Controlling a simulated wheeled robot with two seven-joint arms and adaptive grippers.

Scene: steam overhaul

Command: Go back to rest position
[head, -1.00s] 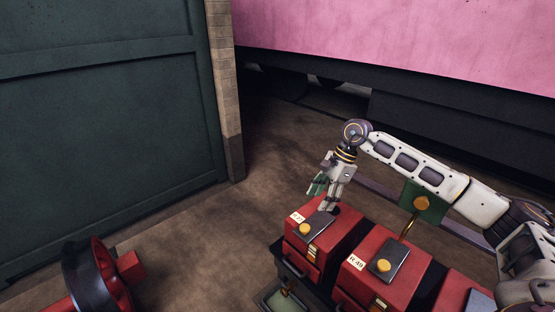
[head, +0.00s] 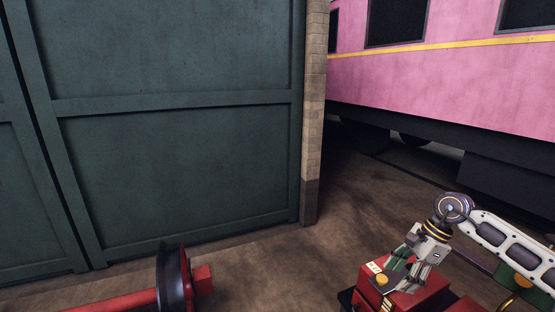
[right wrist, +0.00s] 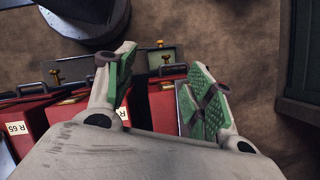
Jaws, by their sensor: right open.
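Red boxes show below and beyond the fingers, one labelled R 65 (right wrist: 62,118). Whether the fingers touch the box cannot be told. My left gripper is not in view.
A black wheel on a red axle (head: 172,280) is at the bottom of the head view. A large green door (head: 170,150) and a brick pillar (head: 314,130) stand behind. A pink carriage (head: 450,75) is at the back right. Brown floor (head: 340,235) lies clear between.

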